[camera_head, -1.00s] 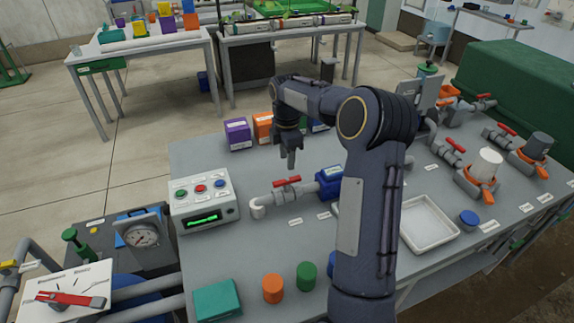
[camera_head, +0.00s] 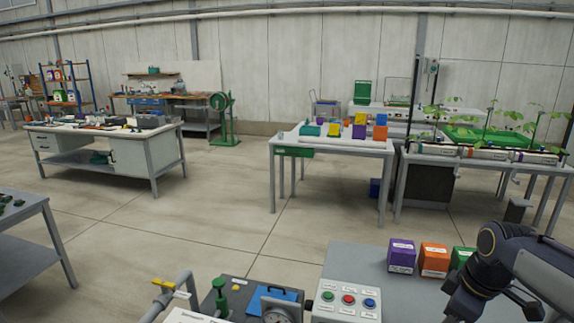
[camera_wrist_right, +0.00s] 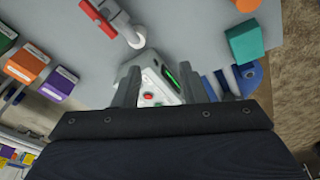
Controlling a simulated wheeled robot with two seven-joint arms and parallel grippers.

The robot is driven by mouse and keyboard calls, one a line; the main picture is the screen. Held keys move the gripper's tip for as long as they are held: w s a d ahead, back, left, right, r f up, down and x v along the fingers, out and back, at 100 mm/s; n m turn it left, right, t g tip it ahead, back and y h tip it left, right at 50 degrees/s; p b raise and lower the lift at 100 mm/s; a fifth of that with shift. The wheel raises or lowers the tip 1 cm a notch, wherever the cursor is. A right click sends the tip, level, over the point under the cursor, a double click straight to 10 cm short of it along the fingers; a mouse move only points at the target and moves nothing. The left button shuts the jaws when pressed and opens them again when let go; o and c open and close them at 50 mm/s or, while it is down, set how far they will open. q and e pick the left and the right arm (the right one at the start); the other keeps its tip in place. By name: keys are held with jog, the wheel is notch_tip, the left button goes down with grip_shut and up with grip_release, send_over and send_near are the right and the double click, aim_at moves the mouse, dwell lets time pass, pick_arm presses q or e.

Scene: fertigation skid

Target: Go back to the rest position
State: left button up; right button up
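My right arm enters at the lower right of the head view, above the skid table (camera_head: 372,262). Its gripper hangs at the bottom edge there, with the fingertips not clearly visible. In the right wrist view my right gripper (camera_wrist_right: 172,82) has its two fingers well apart, with nothing held between them. The control box (camera_wrist_right: 152,82) with red and green buttons shows beyond the fingers, on the table below. It also shows in the head view (camera_head: 347,300).
Purple (camera_head: 401,256), orange (camera_head: 433,260) and green (camera_head: 462,259) boxes stand near my right arm. A red-handled valve (camera_wrist_right: 101,20) and a teal block (camera_wrist_right: 245,41) lie below the wrist. Open floor (camera_head: 225,215) separates the farther tables.

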jog(key=s+a+f+m+t+y, duration=0.1)
jog(key=s+a+m, duration=0.4)
jog(key=s, duration=0.4)
jog(key=s+a+f+m+t+y, duration=0.1)
jog(key=s+a+f+m+t, duration=0.1)
jog(key=s+a+m, duration=0.3)
jog(key=s+a, duration=0.3)
jog(key=s, duration=0.1)
jog(key=shift+s+a+f+m+y, duration=0.15)
jog(key=shift+f+m+y, duration=0.15)
jog(key=shift+y, duration=0.1)
jog(key=shift+c, duration=0.2)
